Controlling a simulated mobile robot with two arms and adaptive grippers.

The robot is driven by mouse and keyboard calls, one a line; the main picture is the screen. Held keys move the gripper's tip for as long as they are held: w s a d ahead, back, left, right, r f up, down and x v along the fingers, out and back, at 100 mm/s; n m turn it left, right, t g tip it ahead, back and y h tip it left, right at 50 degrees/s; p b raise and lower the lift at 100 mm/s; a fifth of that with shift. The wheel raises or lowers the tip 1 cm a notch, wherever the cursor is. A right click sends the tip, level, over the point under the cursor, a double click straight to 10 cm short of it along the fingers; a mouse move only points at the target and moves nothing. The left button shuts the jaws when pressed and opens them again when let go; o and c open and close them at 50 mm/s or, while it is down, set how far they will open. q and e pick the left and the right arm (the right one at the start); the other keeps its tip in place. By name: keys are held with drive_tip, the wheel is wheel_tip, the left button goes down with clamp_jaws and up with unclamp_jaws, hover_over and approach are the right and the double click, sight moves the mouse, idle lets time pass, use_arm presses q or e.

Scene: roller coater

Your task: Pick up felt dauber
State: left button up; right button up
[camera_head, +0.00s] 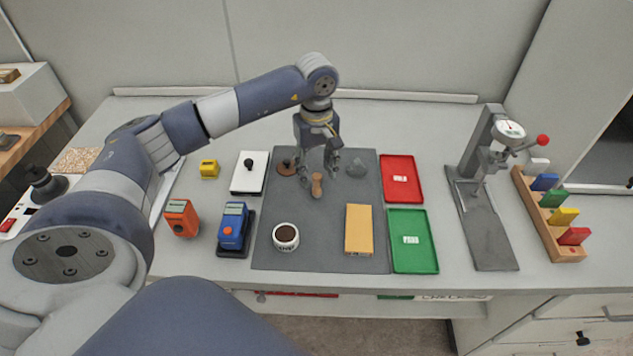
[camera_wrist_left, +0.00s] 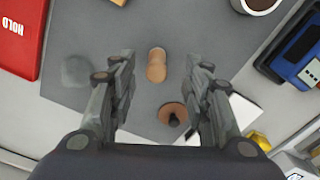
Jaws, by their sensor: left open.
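A small tan-brown, waisted peg, which looks like the felt dauber (camera_head: 317,186), stands or lies on the grey mat (camera_head: 285,255); I cannot tell which. My left gripper (camera_head: 319,170) points down above the mat, close to the dauber. In the left wrist view the dauber (camera_wrist_left: 157,66) shows in the gap between the open, empty fingers (camera_wrist_left: 160,80), with room on both sides. I cannot tell the exact height of the fingertips over it. My right gripper is not in view.
A brown knobbed disc (camera_head: 286,167) and a grey translucent piece (camera_head: 356,168) sit near the fingers. A cup (camera_head: 286,237) and a yellow block (camera_head: 359,230) are nearer on the mat. Red (camera_head: 402,178) and green trays (camera_head: 412,241) lie right. A gauge stand (camera_head: 482,230) rises further right.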

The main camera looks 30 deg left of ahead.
sight(317, 176)
use_arm(q)
drive_tip(key=shift+w+f, duration=0.1)
drive_tip(key=shift+f, duration=0.2)
wheel_tip(317, 176, down, 4)
drive_tip(key=p, duration=0.2)
drive_tip(key=shift+w+a+f+p, duration=0.1)
drive_tip(key=shift+w+f+p, duration=0.05)
drive_tip(key=shift+p, duration=0.2)
drive_tip(key=shift+f, duration=0.4)
drive_tip(key=shift+w, duration=0.1)
drive_tip(key=shift+c, duration=0.8)
clamp_jaws()
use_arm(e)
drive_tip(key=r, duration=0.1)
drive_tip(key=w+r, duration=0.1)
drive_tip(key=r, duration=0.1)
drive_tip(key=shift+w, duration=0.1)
